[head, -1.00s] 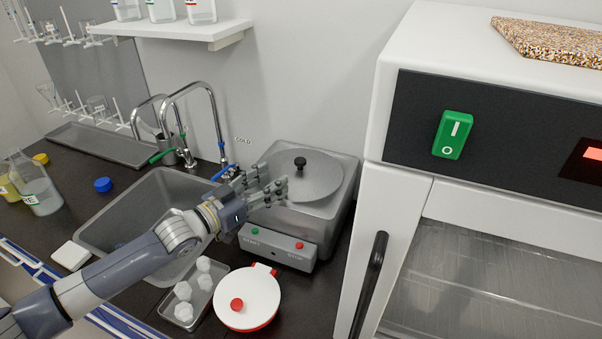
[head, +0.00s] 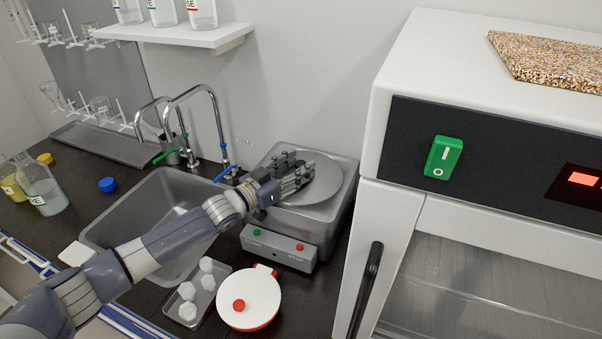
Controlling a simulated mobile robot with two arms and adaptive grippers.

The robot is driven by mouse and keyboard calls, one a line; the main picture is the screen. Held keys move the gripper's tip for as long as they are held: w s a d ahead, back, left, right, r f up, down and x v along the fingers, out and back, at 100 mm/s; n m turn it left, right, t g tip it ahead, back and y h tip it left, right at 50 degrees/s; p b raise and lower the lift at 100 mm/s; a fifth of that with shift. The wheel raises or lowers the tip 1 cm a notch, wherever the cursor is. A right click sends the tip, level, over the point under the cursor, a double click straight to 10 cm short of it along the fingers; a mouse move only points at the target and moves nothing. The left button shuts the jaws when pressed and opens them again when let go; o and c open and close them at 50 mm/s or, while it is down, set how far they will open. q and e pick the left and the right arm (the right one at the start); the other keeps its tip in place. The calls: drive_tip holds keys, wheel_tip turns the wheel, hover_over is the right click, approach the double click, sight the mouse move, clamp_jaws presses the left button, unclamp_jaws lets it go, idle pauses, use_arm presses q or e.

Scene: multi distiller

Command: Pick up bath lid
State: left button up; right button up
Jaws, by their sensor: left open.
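The bath lid (head: 325,188) is a round grey metal disc on top of the square metal bath (head: 345,205), right of the sink. My left gripper (head: 302,170) is over the left part of the lid, with its fingers apart and reaching to the lid's middle. The fingers hide the lid's black knob. I cannot tell whether they touch the knob. The lid lies flat on the bath. My right gripper is not in view.
The bath's front panel (head: 278,247) has a green and a red button. A white round pot with a red knob (head: 248,298) and a tray of white pieces (head: 205,291) stand in front. A large white cabinet (head: 400,235) stands close on the right. Taps (head: 215,110) rise behind the sink.

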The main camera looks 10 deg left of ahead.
use_arm(q)
clamp_jaws()
drive_tip(key=shift+r, duration=0.1)
